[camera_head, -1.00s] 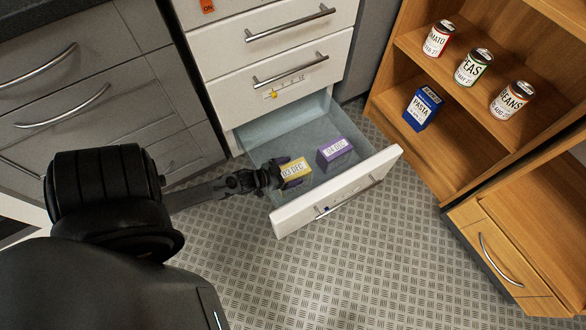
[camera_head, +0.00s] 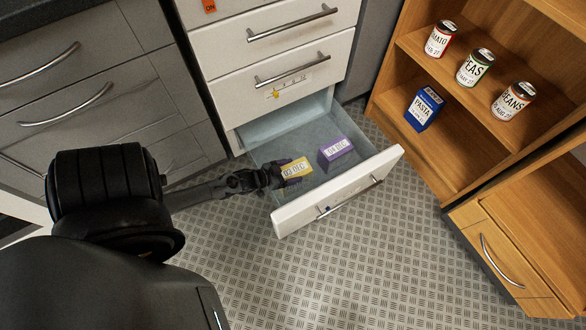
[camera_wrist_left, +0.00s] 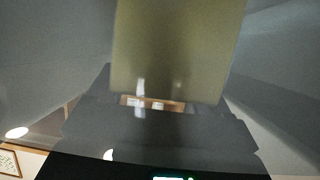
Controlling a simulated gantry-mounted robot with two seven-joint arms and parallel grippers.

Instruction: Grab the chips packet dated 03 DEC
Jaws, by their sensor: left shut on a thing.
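The yellow packet with a white label reading 03 DEC (camera_head: 296,169) is in the open bottom drawer, toward its left side. My left gripper (camera_head: 281,175) reaches in from the left and is shut on this packet. In the left wrist view the packet (camera_wrist_left: 180,50) fills the upper middle, close in front of the gripper (camera_wrist_left: 160,108). A purple packet (camera_head: 336,150) with a white label reading 04 DEC lies beside it to the right, apart from it. My right gripper is not in view.
The open drawer (camera_head: 290,218) has a white front with a handle and pale blue-grey walls. A wooden shelf unit (camera_head: 465,130) at right holds several cans and a blue pasta box (camera_head: 423,109). The patterned floor (camera_head: 350,270) in front is clear.

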